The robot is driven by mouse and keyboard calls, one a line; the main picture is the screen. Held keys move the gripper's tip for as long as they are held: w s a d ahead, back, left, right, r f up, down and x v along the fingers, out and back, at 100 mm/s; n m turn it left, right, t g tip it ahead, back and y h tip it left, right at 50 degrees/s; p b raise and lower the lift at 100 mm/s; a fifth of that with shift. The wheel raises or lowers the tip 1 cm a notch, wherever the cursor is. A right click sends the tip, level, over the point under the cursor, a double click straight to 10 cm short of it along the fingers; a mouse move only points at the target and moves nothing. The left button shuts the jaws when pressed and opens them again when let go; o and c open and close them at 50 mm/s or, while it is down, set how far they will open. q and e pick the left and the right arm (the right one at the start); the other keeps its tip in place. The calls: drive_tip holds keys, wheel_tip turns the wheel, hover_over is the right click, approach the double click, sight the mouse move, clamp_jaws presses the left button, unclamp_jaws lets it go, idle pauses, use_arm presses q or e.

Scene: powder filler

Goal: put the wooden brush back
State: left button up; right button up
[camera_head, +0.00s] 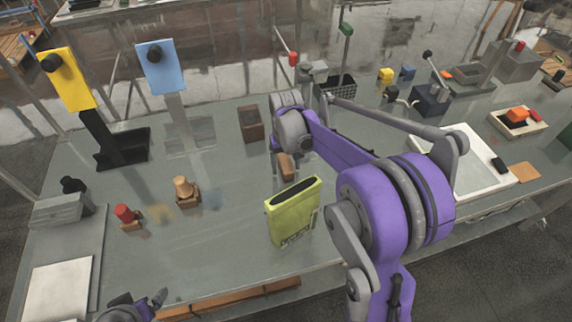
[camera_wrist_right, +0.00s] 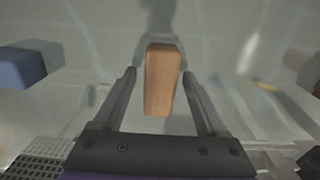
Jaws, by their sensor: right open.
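The wooden brush shows as a tan wooden block (camera_wrist_right: 162,80) in the right wrist view; no bristles show. It also shows in the head view (camera_head: 286,168), just below my right wrist, left of the middle of the bench. My right gripper (camera_wrist_right: 160,72) is open, with one finger on each side of the block and a gap on both sides. In the head view, my right gripper (camera_head: 276,143) is mostly hidden by its own wrist. Part of my left gripper (camera_head: 140,304) shows at the bottom edge; its jaws are not clear.
A yellow-green bag (camera_head: 294,212) stands close in front of the brush. A dark brown box (camera_head: 251,124) stands behind it to the left. A white tray (camera_head: 470,189) lies to the right. A dark mesh basket (camera_head: 338,90) is behind.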

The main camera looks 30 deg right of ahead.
sight(286, 163)
wheel_tip(286, 163, up, 12)
drive_tip(key=shift+f+p, duration=0.15)
drive_tip(key=shift+p, duration=0.15)
